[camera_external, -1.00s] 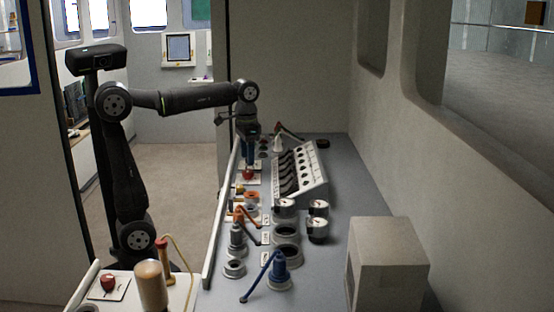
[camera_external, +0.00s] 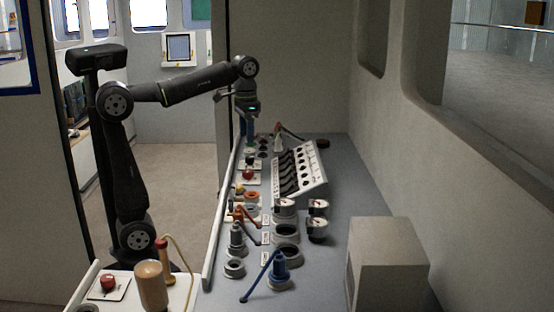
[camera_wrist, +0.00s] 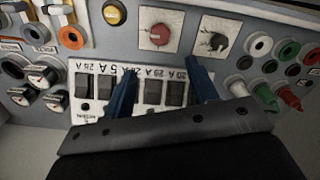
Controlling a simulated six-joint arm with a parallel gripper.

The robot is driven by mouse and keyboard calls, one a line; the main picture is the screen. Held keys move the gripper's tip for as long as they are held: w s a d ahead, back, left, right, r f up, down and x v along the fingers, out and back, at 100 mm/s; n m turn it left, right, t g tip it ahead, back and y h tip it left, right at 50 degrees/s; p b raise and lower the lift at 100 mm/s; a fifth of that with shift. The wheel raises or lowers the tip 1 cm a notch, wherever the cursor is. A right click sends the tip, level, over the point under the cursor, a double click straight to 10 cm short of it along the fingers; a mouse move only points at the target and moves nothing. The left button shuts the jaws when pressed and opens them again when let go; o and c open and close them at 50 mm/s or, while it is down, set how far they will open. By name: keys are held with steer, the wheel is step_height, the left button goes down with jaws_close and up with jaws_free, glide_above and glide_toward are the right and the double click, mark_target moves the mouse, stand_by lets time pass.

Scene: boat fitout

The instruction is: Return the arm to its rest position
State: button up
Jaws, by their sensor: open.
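My gripper (camera_external: 248,132) hangs pointing down over the far part of the grey console (camera_external: 345,190). In the wrist view its two blue fingers (camera_wrist: 160,92) are spread apart with nothing between them. Beyond and below them is the white switch panel (camera_wrist: 90,112) with a row of dark rocker switches, which also shows in the external view (camera_external: 300,170). The fingertips overlap the panel in the wrist view; the height above it is hard to judge there.
A red knob (camera_wrist: 160,35) on a white plate and a yellow button (camera_wrist: 115,12) are near the fingers. Green and red plugs (camera_wrist: 290,97) stand at right. Gauges (camera_external: 318,228), a blue lever valve (camera_external: 279,268) and a grey box (camera_external: 390,265) occupy the console's near part. A wall closes the right side.

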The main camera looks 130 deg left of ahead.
mark_target(248, 170)
step_height(248, 170, down, 12)
steer(key=shift+f, duration=0.4)
steer(key=n, duration=1.1)
steer(key=shift+n, duration=2.4)
